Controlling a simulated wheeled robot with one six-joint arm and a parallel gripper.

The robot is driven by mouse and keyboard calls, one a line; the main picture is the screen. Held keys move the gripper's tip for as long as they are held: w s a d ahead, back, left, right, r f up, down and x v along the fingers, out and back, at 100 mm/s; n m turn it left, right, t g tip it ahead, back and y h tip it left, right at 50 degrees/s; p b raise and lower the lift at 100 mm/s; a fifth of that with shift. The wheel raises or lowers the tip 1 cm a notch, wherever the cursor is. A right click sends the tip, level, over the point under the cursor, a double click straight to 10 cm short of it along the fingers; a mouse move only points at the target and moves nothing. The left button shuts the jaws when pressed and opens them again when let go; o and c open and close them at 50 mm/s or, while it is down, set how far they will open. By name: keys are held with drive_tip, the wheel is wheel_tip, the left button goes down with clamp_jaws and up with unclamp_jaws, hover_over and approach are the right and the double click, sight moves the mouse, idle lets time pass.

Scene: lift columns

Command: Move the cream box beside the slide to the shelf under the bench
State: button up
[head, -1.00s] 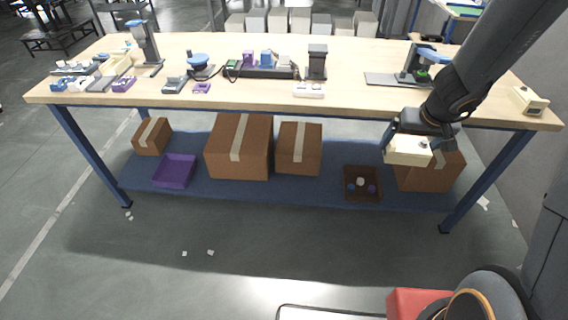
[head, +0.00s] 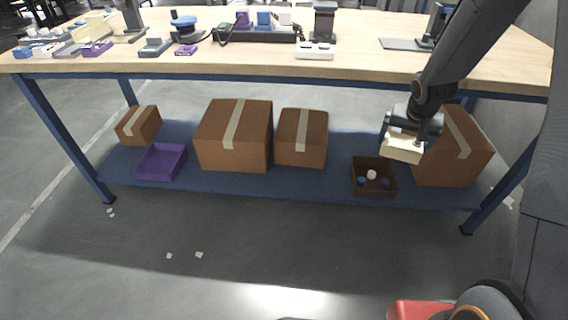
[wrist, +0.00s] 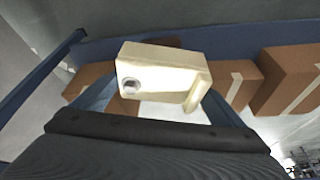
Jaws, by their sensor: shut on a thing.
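The cream box (head: 402,149) is held in my gripper (head: 411,130), in front of the shelf's right part and below the bench top. In the wrist view the cream box (wrist: 160,76) sits between the two fingers and shows a round grey spot on its face. My gripper is shut on it. The blue shelf (head: 240,185) under the bench (head: 200,62) carries several boxes. In the head view the cream box appears just above the brown open bin; I cannot tell its exact height over the shelf.
On the shelf are a purple tray (head: 161,162), brown cartons (head: 234,136) and (head: 301,138), a small carton (head: 139,124), an open brown bin (head: 374,178) with small items, and a large carton (head: 452,148) at right. Bare shelf shows between the middle carton and the bin.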

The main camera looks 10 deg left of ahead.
drive_tip(key=w+d+f+m+h+b, duration=0.1)
drive_tip(key=w+d+f+m+b, duration=0.2)
drive_tip(key=w+d+f+b, duration=0.3)
drive_tip(key=w+d+f+m+g+h+b, duration=0.1)
drive_tip(key=w+d+f+m+b, duration=0.2)
drive_tip(key=w+d+f+b, duration=0.4)
drive_tip(key=w+d+f+m+g+h+b, duration=0.1)
drive_tip(key=w+d+f+m+b, duration=0.3)
drive_tip(key=w+d+f+b, duration=0.3)
drive_tip(key=shift+w+d+f+b, duration=0.2)
drive_tip(key=shift+w+f+b, duration=2.4)
drive_tip(key=shift+f+b, duration=3.65)
wheel_tip(320, 180, down, 10)
drive_tip(key=b, duration=0.5)
drive_tip(key=o, duration=1)
drive_tip(key=shift+f, duration=0.1)
drive_tip(key=shift+o, duration=0.2)
drive_tip(key=shift+s, duration=0.1)
